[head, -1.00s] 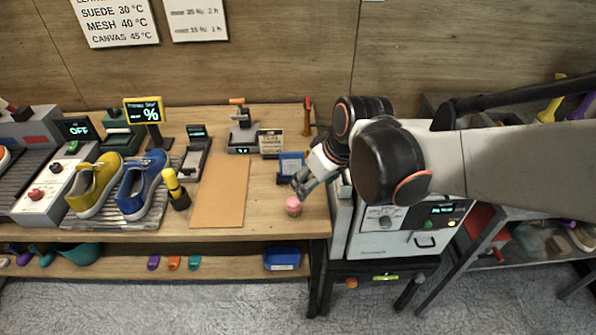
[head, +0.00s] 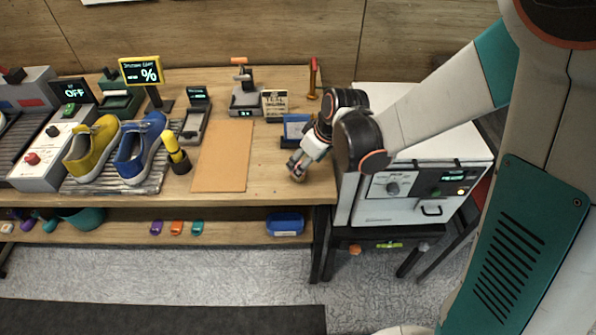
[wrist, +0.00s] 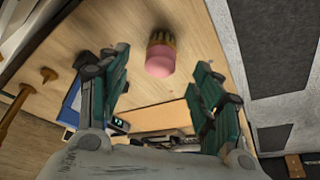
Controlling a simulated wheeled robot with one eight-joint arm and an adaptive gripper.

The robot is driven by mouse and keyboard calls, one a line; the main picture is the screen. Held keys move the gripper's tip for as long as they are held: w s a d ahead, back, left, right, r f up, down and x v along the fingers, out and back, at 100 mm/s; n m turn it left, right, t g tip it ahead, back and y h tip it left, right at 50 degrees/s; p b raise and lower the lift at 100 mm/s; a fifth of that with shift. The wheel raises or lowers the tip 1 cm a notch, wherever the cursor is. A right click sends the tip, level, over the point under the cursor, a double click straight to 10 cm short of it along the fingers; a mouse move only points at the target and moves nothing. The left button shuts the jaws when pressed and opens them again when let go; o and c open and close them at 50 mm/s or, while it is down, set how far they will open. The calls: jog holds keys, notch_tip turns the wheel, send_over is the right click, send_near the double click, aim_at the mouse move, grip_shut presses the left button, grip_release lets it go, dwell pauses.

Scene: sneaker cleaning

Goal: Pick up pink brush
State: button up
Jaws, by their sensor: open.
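The pink brush (wrist: 161,53) shows in the wrist view on the bare wood table top, with a pink round body and a tan, ridged band at its far end. It lies between and just beyond the fingertips of my gripper (head: 297,170), apart from both as far as the wrist view shows. My gripper is open and empty, with its green-padded fingers on either side of the view. In the head view my gripper is low over the table's front right part and mostly hides the brush.
A white machine (head: 412,190) stands close to the right of my gripper. A blue-framed stand (head: 296,128) is just behind it. A tan mat (head: 223,155) lies to the left, then a yellow-topped bottle (head: 177,155) and shoes on a rack. The table's front edge is near.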

aim_at(298, 165)
jog(key=b+x, duration=0.2)
jog(key=x, duration=0.4)
jog(key=shift+w+a+f+b, duration=0.1)
jog(key=shift+w+a+b, duration=0.15)
jog(key=shift+a+b, duration=0.1)
jog(key=c, duration=1.2)
notch_tip(298, 165, up, 20)
jog(key=p, duration=0.7)
jog(key=shift+s, duration=0.1)
